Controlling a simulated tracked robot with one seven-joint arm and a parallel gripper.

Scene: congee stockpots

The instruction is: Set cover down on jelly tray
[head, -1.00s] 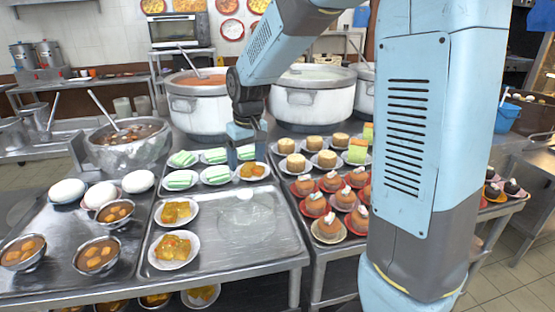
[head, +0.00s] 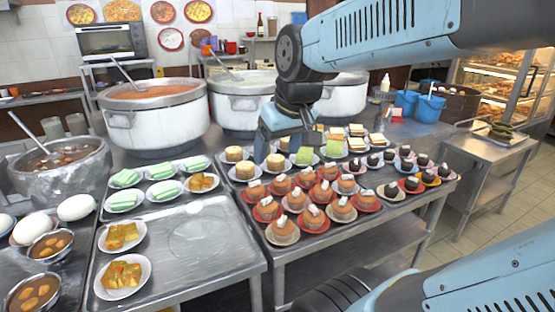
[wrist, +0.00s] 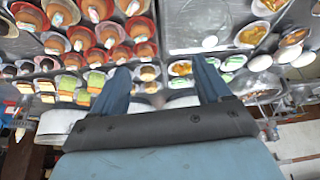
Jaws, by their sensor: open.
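The jelly tray (head: 170,275) is a metal tray at the front left in the head view. It bears plates of green-and-white slices (head: 124,178) and plates of orange jelly (head: 122,275). A faint, clear round shape, apparently the cover (head: 198,237), lies on the bare middle of the tray, beside the plates. My gripper (head: 275,158) is behind the cakes, right of the tray and apart from it. In the wrist view its two fingers (wrist: 160,82) are spread, with nothing held between them. The tray's bare metal (wrist: 190,25) also shows there, beyond the fingertips.
Red saucers of orange cakes (head: 322,192) fill the table right of the tray. Large stockpots (head: 155,118) stand behind. A bowl of brown soup (head: 62,170) and white buns (head: 76,207) are at the left. Floor (head: 490,215) shows at the right.

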